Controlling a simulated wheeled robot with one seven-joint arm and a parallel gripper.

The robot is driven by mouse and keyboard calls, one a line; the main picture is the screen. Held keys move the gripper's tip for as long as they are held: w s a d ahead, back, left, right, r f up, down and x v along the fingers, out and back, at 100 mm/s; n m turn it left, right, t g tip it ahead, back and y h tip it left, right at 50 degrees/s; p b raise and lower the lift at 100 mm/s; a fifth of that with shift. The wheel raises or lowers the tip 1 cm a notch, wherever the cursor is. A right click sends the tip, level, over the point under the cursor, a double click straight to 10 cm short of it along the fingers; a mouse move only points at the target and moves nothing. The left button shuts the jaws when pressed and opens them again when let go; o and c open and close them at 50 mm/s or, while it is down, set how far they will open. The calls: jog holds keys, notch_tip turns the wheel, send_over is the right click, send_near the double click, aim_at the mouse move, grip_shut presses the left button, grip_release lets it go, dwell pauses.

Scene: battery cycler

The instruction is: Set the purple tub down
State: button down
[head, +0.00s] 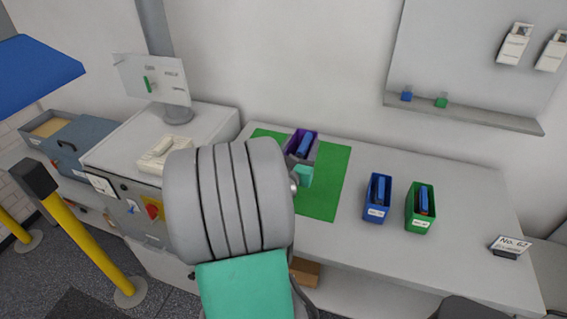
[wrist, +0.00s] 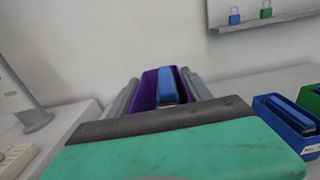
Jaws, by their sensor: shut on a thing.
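The purple tub (head: 291,143) holds a blue block-shaped item (head: 305,145) and shows over the far part of the green mat (head: 328,192) in the head view. In the wrist view the purple tub (wrist: 148,91) sits between the two grey fingers of my gripper (wrist: 161,88), with the blue item (wrist: 167,86) inside. My gripper is shut on the tub. My arm hides part of the tub and mat in the head view. I cannot tell whether the tub's base touches the mat.
A blue tub (head: 376,208) and a green tub (head: 419,217), each with items inside, stand right of the mat on the table. A sign (head: 509,247) stands at the right end. A grey cabinet with a monitor (head: 155,80) is at left. The mat's right part is clear.

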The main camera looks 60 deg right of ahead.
jog(key=shift+w+d+f+b, duration=0.5)
jog(key=shift+w+d+f, duration=0.65)
jog(key=shift+w+f, duration=0.9)
jog(key=shift+w+d+f+b, duration=0.45)
jog(key=shift+w+d+f, duration=0.7)
jog(key=shift+w+f, duration=0.9)
jog(key=shift+w+d+f+b, duration=0.5)
jog(key=shift+w+d+f, duration=0.65)
jog(key=shift+w+f, duration=0.85)
jog(key=shift+s+f, duration=0.25)
jog(key=shift+f, duration=0.05)
jog(key=shift+f, duration=0.15)
jog(key=shift+c, duration=2.2)
grip_release()
